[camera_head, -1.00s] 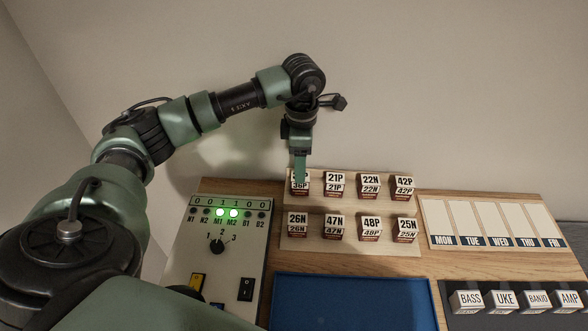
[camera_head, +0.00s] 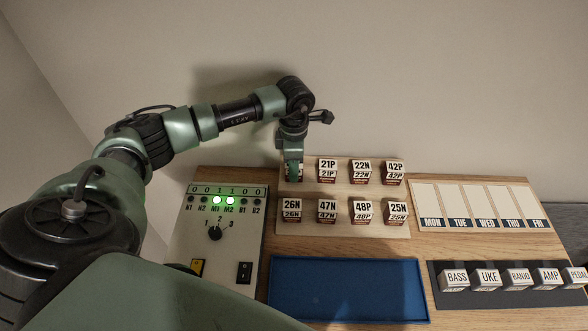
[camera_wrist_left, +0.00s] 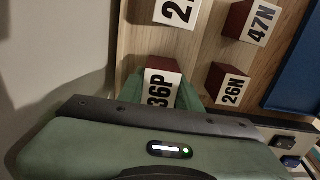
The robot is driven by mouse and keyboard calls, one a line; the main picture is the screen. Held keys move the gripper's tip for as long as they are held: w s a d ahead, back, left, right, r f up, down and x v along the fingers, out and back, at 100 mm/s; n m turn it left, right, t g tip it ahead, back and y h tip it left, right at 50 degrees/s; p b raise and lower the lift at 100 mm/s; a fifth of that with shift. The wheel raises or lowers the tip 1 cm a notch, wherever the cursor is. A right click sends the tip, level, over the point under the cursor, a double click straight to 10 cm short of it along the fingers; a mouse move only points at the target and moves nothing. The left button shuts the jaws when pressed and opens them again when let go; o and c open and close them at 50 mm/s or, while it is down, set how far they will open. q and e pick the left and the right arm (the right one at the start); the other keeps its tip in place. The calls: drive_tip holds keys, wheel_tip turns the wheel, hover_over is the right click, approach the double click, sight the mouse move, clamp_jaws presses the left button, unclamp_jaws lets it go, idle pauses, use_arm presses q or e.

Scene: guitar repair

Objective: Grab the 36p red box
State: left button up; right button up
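The 36P box (camera_wrist_left: 163,82), dark red with a white label, sits between the green fingers of my left gripper (camera_wrist_left: 160,92) in the left wrist view. One finger is on each side of it; whether they press on it I cannot tell. In the head view my left gripper (camera_head: 293,172) is down at the left end of the back row on the wooden rack (camera_head: 340,191) and hides most of this box. My right gripper is not in view.
The 21P box (camera_head: 327,170) stands just right of my gripper, and the 26N box (camera_head: 292,210) in front. A switch panel (camera_head: 192,240) lies at front left. A blue tray (camera_head: 345,290) is empty. A weekday board (camera_head: 480,205) lies at right.

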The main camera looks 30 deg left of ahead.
use_arm(q)
clamp_jaws()
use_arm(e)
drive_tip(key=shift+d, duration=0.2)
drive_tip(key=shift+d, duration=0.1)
